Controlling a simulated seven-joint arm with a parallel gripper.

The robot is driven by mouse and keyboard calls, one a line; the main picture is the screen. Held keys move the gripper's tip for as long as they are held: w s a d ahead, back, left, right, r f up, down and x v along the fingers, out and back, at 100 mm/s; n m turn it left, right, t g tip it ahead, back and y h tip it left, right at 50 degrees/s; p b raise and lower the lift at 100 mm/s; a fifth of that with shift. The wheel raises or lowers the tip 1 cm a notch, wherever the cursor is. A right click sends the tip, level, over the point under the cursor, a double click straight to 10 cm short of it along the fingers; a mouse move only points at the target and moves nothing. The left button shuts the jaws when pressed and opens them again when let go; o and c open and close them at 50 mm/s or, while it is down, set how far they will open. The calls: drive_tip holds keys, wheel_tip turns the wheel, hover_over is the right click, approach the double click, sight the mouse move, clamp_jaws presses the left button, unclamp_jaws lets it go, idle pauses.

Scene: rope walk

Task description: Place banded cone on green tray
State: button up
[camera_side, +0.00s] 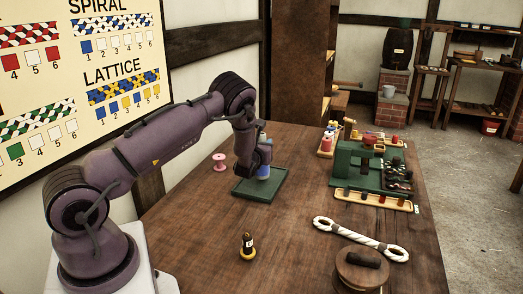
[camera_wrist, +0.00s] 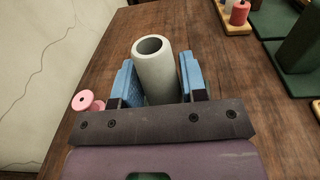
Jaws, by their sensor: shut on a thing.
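My gripper (camera_side: 262,158) points down over the green tray (camera_side: 244,189) in the side view. In the wrist view its blue finger pads (camera_wrist: 157,84) are shut on a pale grey hollow tube-like piece (camera_wrist: 156,70) with its round opening showing. I see no bands on this piece. In the side view its lower part is at or just above the tray; I cannot tell if it touches. A small dark cone-like piece with yellow bands and a pale label (camera_side: 248,247) stands upright on the table, nearer the camera and apart from my gripper.
A pink spool (camera_side: 219,162) stands left of the tray; the wrist view shows it too (camera_wrist: 86,101). A green stand (camera_side: 346,165) and a yellow rack (camera_side: 372,199) are at the right.

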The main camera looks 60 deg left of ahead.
drive_tip(key=shift+f, duration=0.85)
drive_tip(key=shift+f, duration=0.15)
drive_tip(key=o, duration=0.9)
